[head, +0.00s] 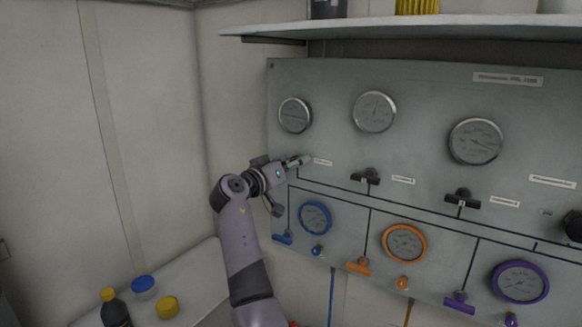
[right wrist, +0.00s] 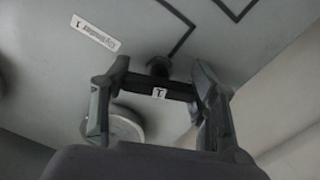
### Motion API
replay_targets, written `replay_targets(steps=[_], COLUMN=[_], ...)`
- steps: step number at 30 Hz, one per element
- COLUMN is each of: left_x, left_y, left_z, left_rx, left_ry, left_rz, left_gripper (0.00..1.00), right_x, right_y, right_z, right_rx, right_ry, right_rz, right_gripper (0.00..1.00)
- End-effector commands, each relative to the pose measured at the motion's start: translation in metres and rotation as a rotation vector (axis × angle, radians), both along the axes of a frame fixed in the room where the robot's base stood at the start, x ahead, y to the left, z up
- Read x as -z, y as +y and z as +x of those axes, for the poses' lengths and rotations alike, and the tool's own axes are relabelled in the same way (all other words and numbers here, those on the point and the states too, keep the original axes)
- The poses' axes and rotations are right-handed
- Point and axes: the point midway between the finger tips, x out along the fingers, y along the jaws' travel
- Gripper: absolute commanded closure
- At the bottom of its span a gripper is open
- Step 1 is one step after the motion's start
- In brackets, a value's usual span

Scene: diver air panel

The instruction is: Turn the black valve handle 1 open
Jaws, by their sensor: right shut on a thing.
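Black valve handle 1 shows in the right wrist view (right wrist: 176,88) as a dark bar with a small white numbered tag, on a short stem from the grey panel. My right gripper (head: 301,161) is at the left part of the panel, below the leftmost silver gauge, and hides the handle in the head view. In the right wrist view its fingers (right wrist: 160,90) are at the two ends of the bar, shut on it. The bar lies roughly along the line between the fingers. A label reading Cylinder 1 (right wrist: 95,34) is beside it. My left gripper is not in view.
Two more black handles (head: 366,177) (head: 462,199) are to the right on the panel (head: 335,85). Silver gauges (head: 375,111) are above; blue, orange and purple gauges (head: 405,243) and small handles are below. A shelf (head: 400,27) juts out above. Bottles (head: 115,308) stand at lower left.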

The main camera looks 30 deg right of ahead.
Motion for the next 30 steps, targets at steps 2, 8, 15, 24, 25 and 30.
replay_targets(steps=[2,8,15,24,25,30], left_x=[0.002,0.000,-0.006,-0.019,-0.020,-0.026], left_y=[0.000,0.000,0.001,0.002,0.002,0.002], left_z=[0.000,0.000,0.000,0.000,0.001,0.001], left_rx=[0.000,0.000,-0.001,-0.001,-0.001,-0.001], left_ry=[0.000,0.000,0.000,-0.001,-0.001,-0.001], left_rz=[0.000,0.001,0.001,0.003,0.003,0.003], left_gripper=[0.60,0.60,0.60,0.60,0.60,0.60], right_x=[0.000,-0.001,-0.003,-0.004,-0.004,-0.003], right_y=[0.000,0.000,0.000,0.000,0.000,0.000], right_z=[0.000,0.000,0.000,-0.001,-0.001,-0.001], right_rx=[-0.001,0.000,-0.001,-0.001,-0.001,-0.003], right_ry=[0.068,0.244,0.455,0.701,0.722,0.825], right_rz=[-0.030,-0.103,-0.190,-0.292,-0.301,-0.344], right_gripper=[0.74,0.74,0.74,0.74,0.74,0.74])
